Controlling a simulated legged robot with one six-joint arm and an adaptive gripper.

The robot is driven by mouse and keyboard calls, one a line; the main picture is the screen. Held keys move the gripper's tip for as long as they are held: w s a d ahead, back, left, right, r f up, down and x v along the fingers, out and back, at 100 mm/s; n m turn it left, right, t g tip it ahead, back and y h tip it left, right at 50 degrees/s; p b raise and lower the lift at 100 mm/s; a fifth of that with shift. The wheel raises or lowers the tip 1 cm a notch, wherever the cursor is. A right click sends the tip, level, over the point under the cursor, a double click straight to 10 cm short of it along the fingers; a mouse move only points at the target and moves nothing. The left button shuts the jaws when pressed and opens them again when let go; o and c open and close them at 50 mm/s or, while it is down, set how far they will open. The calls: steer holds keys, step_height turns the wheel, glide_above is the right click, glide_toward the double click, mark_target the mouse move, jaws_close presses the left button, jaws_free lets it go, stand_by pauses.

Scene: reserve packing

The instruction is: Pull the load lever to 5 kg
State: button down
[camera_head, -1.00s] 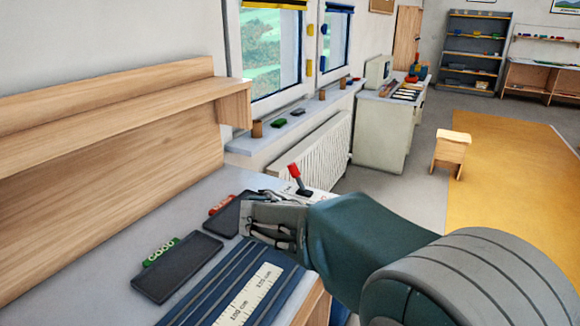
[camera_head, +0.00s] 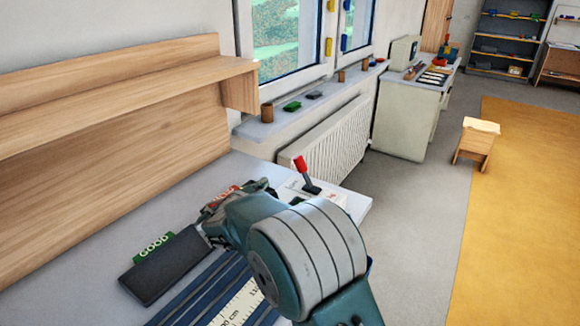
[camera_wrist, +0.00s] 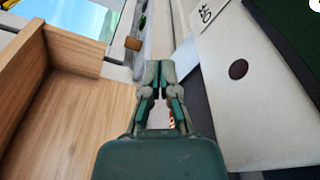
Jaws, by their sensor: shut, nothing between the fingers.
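The load lever has a red handle (camera_head: 300,164) on a dark base (camera_head: 312,189). It leans a little to the left over a white plate at the far end of the grey bench in the head view. My gripper (camera_head: 212,204) is left of the lever and apart from it, above the bench by the red blocks; my arm partly hides it. In the wrist view my gripper (camera_wrist: 160,70) is shut and empty. A pale panel (camera_wrist: 240,75) with black marks and a dark round spot lies right of it there. I cannot make out the load scale.
A wooden shelf (camera_head: 120,95) runs along the bench's left side. A radiator (camera_head: 330,145) stands beyond the bench. The floor at right is open around a stool (camera_head: 476,142).

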mark_target(291, 185)
steer(key=shift+w+d, duration=0.1)
steer(key=shift+d, duration=0.1)
steer(key=r+x, duration=0.1)
steer(key=x, duration=0.9)
steer(key=shift+s+d+r, duration=0.25)
steer(key=shift+s+d, duration=0.4)
steer(key=shift+s, duration=0.05)
steer(key=shift+s+d+r, duration=0.25)
steer(key=shift+s+d, duration=0.4)
